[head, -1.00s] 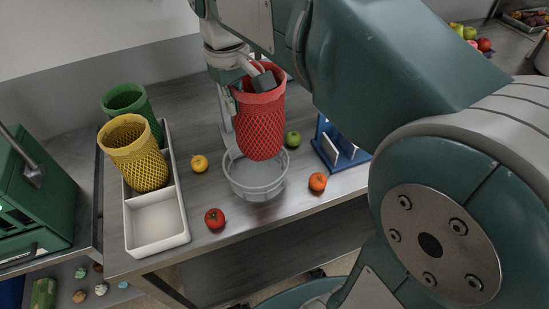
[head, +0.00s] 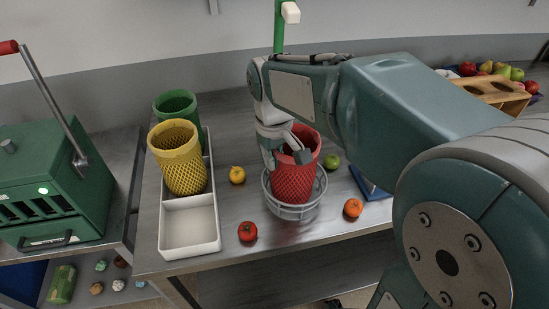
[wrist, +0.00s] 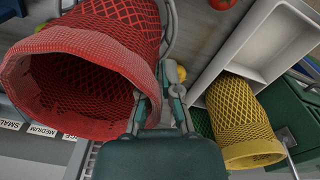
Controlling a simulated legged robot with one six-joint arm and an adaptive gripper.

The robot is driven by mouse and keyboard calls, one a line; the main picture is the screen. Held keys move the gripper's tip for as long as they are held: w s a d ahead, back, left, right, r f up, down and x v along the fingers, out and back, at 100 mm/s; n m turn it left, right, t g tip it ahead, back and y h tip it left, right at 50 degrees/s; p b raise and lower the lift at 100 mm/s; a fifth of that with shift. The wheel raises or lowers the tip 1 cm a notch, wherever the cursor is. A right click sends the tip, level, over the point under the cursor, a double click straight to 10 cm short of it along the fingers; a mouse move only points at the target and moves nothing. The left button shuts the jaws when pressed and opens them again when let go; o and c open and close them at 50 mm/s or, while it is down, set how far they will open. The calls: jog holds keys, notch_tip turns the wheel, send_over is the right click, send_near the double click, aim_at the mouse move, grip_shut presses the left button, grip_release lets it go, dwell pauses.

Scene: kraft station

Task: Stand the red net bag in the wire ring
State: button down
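The red net bag (head: 293,182) is upright in the head view, with its lower part inside the grey wire ring (head: 294,212) on the metal table. Whether its bottom touches the table is hidden. My gripper (head: 288,153) is at the bag's top rim, on its left side. In the wrist view the bag's wide open mouth (wrist: 85,85) faces the camera. There my gripper (wrist: 159,95) has one finger on the inside and one on the outside of the rim, with the bag's wall pinched between them.
A white divided tray (head: 190,228) on the left holds a yellow net bag (head: 180,160) and a green one (head: 175,104). A tomato (head: 248,231), a yellow fruit (head: 237,175), an orange (head: 353,208) and a green fruit (head: 331,161) lie around the ring.

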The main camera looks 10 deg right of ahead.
jog(key=c, duration=1.1)
grip_release()
jog(key=shift+a, duration=0.1)
jog(key=shift+c, duration=0.2)
jog(key=o, duration=0.3)
jog(key=shift+o, duration=0.2)
jog(key=shift+d, duration=0.6)
notch_tip(320, 180, up, 12)
jog(key=s+d+f+m+t, duration=0.2)
jog(key=s+f, duration=0.2)
jog(key=s, duration=0.3)
jog(key=s+d+f+m+t, duration=0.2)
jog(key=s+f+t, duration=0.1)
jog(key=s+f, duration=0.2)
jog(key=shift+s+d+m+t, duration=0.2)
jog(key=shift+s+m+t, duration=0.1)
jog(key=shift+s, duration=0.85)
jog(key=shift+r, duration=0.1)
